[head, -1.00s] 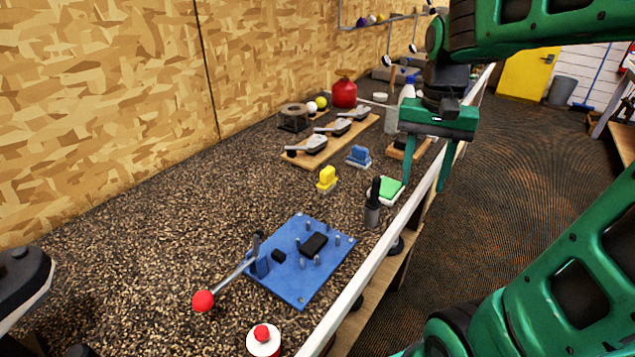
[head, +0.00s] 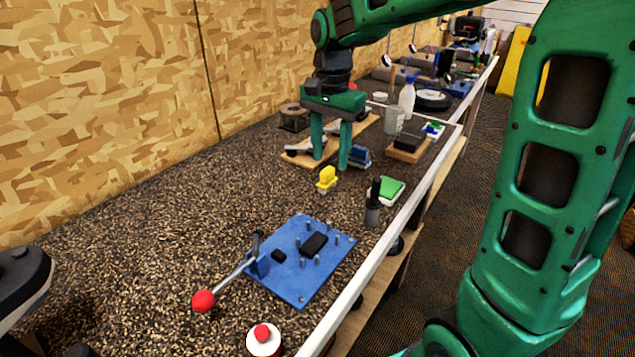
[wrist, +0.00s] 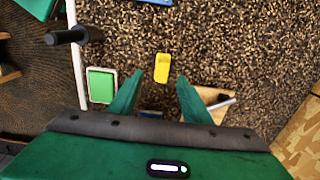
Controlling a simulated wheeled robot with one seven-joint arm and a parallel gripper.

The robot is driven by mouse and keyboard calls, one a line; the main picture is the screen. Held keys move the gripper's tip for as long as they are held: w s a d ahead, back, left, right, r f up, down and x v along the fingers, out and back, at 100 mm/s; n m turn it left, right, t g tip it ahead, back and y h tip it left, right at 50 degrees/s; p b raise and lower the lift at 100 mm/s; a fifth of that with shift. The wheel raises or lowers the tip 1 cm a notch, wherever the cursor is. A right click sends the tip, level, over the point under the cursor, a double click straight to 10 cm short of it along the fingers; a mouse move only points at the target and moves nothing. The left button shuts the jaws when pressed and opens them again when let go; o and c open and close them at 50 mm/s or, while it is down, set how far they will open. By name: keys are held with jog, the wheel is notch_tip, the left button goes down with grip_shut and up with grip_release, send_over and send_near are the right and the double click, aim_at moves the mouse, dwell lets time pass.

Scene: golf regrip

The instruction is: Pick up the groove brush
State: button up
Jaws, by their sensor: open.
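Two small brush-like blocks stand on the speckled bench, and I cannot tell which is the groove brush. The yellow block (head: 326,178) is at mid-bench; in the wrist view the yellow block (wrist: 162,67) appears just beyond and between my fingertips. The blue block (head: 362,154) is farther back, beside and partly behind my right finger; in the wrist view only a bit of blue shows at the palm edge. My gripper (head: 331,163) points down, open and empty, above the bench near both blocks. Its fingers (wrist: 160,80) are spread in the wrist view.
A wooden board with grey club heads (head: 298,152) lies left of my gripper. A green pad in a white tray (head: 388,191) and an upright black-handled tool (head: 373,205) are near the front rail. A blue fixture plate (head: 300,265) with a red-knobbed lever lies nearer.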

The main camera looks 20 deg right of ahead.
aim_at(328, 169)
jog(key=shift+a+f, duration=0.15)
jog(key=shift+f, duration=1.15)
jog(key=shift+a+f, duration=0.1)
jog(key=shift+f, duration=1.2)
grip_shut()
